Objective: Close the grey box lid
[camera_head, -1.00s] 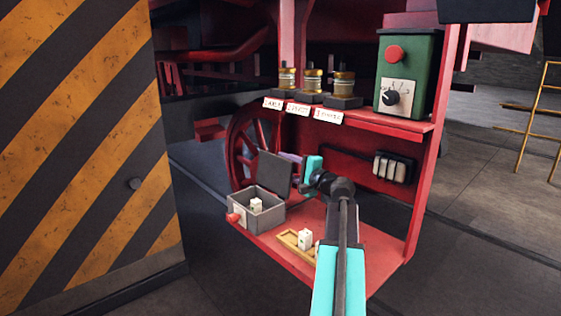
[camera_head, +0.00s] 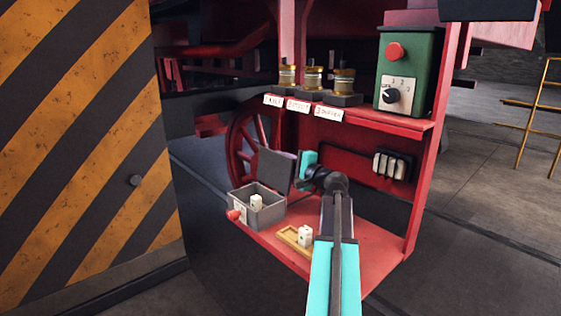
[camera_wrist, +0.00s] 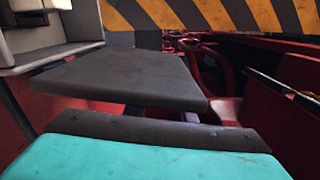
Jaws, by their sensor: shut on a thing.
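The grey box (camera_head: 268,217) stands on the red lower shelf with its dark grey lid (camera_head: 274,171) raised steeply at the back, so the box is open. A small white block (camera_head: 256,202) sits inside. My gripper (camera_head: 298,172) is at the right edge of the lid, shut on it. The other finger is hidden there. The box's grey wall shows at the upper left of that view.
A wooden tray (camera_head: 287,236) with a white block (camera_head: 305,234) lies right of the box. A red knob (camera_head: 234,215) sits on the box's front left. Above, a shelf holds brass fittings (camera_head: 313,78) and a green control box (camera_head: 405,75). A red wheel (camera_head: 240,150) stands behind.

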